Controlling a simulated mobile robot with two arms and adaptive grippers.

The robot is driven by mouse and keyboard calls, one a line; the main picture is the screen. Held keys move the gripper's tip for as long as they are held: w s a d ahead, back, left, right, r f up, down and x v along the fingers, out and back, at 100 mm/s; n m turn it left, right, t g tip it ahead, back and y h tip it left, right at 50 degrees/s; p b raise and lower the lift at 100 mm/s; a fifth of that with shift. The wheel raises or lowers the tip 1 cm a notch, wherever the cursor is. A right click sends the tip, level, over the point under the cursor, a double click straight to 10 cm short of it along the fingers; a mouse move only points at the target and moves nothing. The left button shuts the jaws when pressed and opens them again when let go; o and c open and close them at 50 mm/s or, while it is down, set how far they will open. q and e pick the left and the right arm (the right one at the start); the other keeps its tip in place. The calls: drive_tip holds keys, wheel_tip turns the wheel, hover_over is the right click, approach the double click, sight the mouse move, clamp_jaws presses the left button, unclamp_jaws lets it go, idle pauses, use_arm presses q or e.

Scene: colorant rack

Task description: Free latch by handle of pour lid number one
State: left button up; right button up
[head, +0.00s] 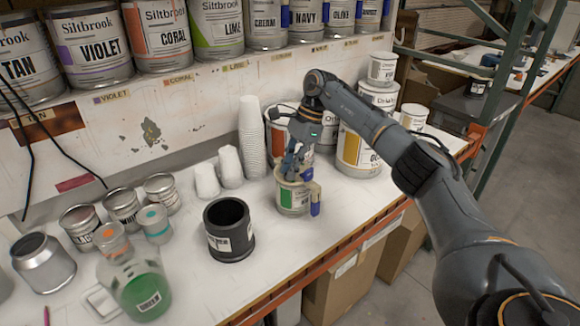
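A small can with a green label (288,198) stands upright on the white workbench, right of the black cup. A tan pour lid (312,188) with a blue handle (315,208) hanging down its right side sits on the can. My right gripper (293,172) points down at the top of this can, and its fingers are at the lid. The fingers and the lid overlap, so I cannot tell whether they are shut on any part of it. The latch is too small and covered to make out. My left gripper is not in view.
A black cup (229,229) stands left of the can. A green-filled jug (139,285), a metal can (43,262) and small tins (121,208) are further left. Stacked white cups (251,138) and large cans (357,154) stand behind. The bench edge (330,246) is in front.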

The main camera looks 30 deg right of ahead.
drive_tip(key=v, duration=1.2)
drive_tip(key=shift+s, duration=0.1)
